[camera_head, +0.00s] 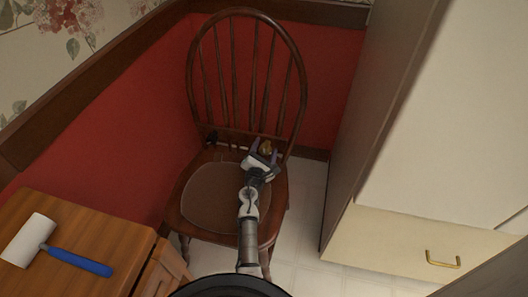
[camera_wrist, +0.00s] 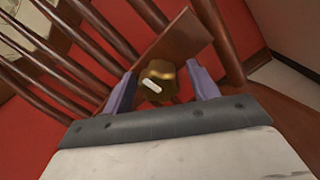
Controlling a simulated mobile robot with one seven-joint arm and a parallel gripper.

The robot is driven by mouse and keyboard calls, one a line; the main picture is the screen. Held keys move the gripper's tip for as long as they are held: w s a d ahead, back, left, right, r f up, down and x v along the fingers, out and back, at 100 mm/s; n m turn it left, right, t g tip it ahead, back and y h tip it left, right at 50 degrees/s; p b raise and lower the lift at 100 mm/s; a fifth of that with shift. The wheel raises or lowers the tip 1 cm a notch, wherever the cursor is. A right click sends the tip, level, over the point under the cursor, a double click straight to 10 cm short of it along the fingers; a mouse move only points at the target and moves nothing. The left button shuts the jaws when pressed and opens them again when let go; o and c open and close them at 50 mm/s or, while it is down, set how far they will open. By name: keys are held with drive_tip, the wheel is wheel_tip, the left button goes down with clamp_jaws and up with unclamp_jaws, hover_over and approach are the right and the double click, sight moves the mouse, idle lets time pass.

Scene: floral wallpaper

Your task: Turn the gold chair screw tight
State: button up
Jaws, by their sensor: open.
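The gold chair screw (camera_head: 265,147) sits at the lower right of the chair's back, by the rear edge of the seat. In the wrist view the screw (camera_wrist: 158,80) shows a gold head with a pale slot-like mark, in front of a brown wooden piece. The wooden chair (camera_head: 205,203) has a round spindle back and stands in the corner. My gripper (camera_head: 264,158) reaches over the seat to the screw. In the wrist view its two purple fingers (camera_wrist: 163,92) are open, one on each side of the screw. I cannot tell whether they touch it.
A wooden cabinet (camera_head: 100,240) at lower left bears a paint roller (camera_head: 55,248) with a blue handle. A tall cream cabinet (camera_head: 420,190) stands close on the right. Red wall panels enclose the chair.

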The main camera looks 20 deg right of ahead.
drive_tip(key=v, duration=1.3)
drive_tip(key=shift+s+a+b, duration=0.25)
drive_tip(key=shift+s+b, duration=0.05)
drive_tip(key=shift+b, duration=0.05)
